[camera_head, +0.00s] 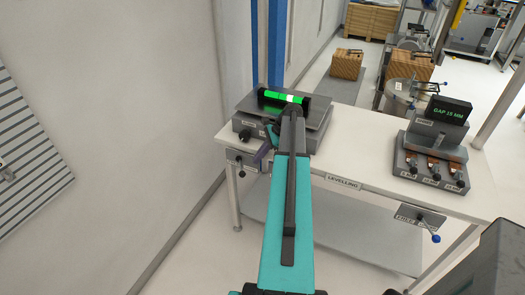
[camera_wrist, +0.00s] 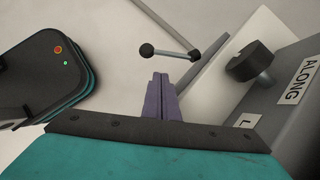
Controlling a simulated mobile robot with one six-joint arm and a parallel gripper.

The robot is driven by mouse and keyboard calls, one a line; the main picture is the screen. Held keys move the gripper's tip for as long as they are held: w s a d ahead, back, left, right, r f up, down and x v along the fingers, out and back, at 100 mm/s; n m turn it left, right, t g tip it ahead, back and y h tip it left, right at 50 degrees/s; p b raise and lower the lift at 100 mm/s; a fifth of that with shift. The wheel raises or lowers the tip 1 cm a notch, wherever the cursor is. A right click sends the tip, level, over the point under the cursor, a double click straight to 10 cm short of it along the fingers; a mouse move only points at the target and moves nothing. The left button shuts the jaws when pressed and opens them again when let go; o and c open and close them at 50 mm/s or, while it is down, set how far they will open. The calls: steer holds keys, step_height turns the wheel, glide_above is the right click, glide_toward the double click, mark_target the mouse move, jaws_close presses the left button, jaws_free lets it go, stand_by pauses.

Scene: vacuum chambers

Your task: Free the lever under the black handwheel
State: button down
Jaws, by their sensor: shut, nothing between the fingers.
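The black handwheel (camera_wrist: 250,62) sticks out from the side of a grey block in the wrist view, beside an ALONG label. In the head view the handwheel (camera_head: 245,134) is small at the block's front left. The lever (camera_wrist: 172,52), a thin metal rod with a black ball at its left end, lies below the handwheel on the table's front edge. In the head view its dark ball (camera_head: 242,174) hangs below a small plate. My gripper (camera_wrist: 160,80) has purple fingers, shut and empty, pointing at the lever; a gap between them cannot be judged. My gripper (camera_head: 264,148) is partly hidden by my arm.
The grey levelling block (camera_head: 318,135) carries a green-lit level (camera_head: 284,97). On the white table (camera_head: 360,150), a gauge block (camera_head: 430,165) with a GAP 15 MM display stands right. A second lever plate (camera_head: 418,215) with a blue ball is at the front right. A wall stands left.

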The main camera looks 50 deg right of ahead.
mark_target(241, 168)
steer(key=shift+w+a+f+p, duration=0.8)
steer(key=shift+w+a+f, duration=0.65)
steer(key=shift+a, duration=0.25)
steer(key=shift+a, duration=0.1)
steer(key=shift+s+d, duration=0.15)
steer(key=shift+d, duration=0.05)
